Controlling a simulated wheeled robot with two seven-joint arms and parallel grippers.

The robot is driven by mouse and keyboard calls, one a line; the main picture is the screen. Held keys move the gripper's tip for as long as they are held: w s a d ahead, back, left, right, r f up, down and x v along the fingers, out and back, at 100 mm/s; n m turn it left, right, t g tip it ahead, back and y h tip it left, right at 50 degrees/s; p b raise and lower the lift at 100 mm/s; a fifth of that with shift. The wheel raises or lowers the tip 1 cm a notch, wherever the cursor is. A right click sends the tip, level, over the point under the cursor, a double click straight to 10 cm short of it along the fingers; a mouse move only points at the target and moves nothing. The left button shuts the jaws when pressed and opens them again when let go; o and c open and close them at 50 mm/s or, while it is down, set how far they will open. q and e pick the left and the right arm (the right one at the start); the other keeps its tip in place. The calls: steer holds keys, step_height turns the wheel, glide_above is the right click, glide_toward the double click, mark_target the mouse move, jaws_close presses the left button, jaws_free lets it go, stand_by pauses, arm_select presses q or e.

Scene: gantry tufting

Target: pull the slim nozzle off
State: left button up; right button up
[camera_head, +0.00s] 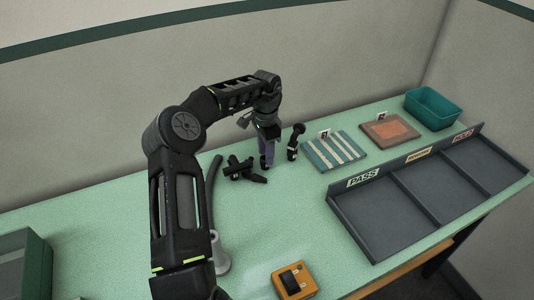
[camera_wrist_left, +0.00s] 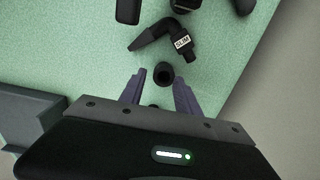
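My left gripper (camera_head: 266,163) points down over the table, its purple fingers open. In the left wrist view the gripper (camera_wrist_left: 160,80) has a dark round end (camera_wrist_left: 162,73) between its fingertips, with a visible gap; I cannot tell what it belongs to. A bent black nozzle labelled SLIM (camera_wrist_left: 160,33) lies beyond the fingertips, apart from them. In the head view a cluster of black parts (camera_head: 241,170) lies just left of the gripper. Another black piece with a pale band (camera_head: 293,147) stands upright to its right. My right gripper is not in view.
A striped sample (camera_head: 335,150), a brown sample (camera_head: 390,131) and a teal bin (camera_head: 432,108) are at the back right. A dark tray (camera_head: 375,220) with a PASS label is at the front right. An orange device (camera_head: 294,281) is in front. The wall is behind.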

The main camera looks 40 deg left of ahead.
arm_select(q)
jaws_close()
stand_by(0.4)
steer(key=o, duration=0.8)
jaws_free()
step_height(320, 180, up, 8)
stand_by(0.5)
steer(key=shift+f, duration=0.2)
stand_by(0.3)
